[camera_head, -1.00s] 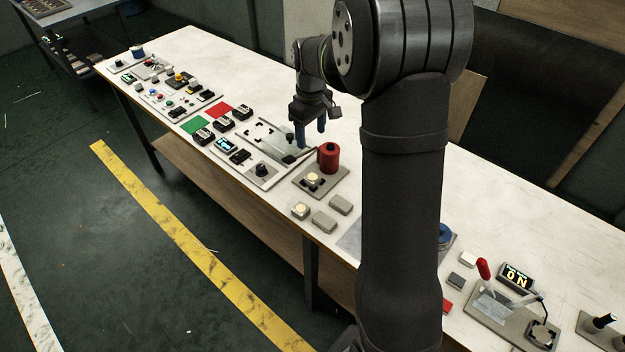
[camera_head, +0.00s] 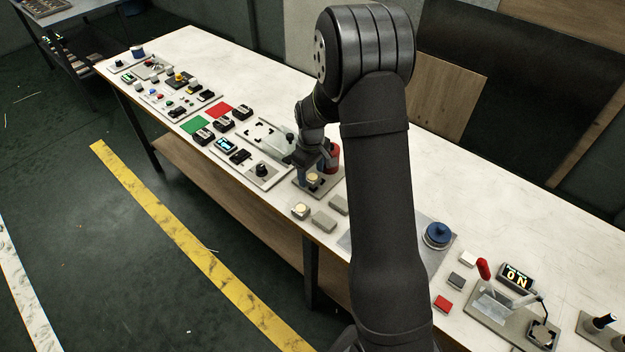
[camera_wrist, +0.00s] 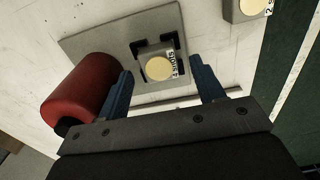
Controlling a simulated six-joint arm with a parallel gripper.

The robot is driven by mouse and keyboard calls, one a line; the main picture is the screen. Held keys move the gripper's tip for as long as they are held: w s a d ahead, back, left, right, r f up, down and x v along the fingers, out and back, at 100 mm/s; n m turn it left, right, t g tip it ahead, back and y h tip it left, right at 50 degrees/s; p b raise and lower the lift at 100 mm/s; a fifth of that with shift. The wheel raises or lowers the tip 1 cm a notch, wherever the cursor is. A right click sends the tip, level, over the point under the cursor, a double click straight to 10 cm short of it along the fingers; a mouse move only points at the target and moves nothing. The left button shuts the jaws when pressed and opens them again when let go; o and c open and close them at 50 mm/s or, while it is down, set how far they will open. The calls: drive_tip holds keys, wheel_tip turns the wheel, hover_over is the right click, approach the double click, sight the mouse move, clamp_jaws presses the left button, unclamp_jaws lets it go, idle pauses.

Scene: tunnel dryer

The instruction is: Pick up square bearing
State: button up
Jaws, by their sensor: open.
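The square bearing (camera_wrist: 158,66) is a small grey block with a round cream top and a printed label. It sits between black corner brackets on a grey plate (camera_wrist: 85,42), beside a red cylinder (camera_wrist: 82,90). In the head view the bearing (camera_head: 313,177) shows partly beside my gripper. My gripper (camera_wrist: 166,84) is open and empty in the wrist view, its two blue fingers pointing toward the bearing from either side, with no visible contact. In the head view my gripper (camera_head: 316,170) is low over the plate.
A second block with a cream top (camera_head: 300,210) stands just in front of the plate, next to plain grey blocks (camera_head: 323,222). A panel with a black knob (camera_head: 262,170) lies to the left. The red cylinder stands close to one finger. The table's back is clear.

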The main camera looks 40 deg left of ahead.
drive_tip(key=shift+f, duration=0.4)
drive_tip(key=shift+c, duration=0.4)
drive_tip(key=c, duration=1.2)
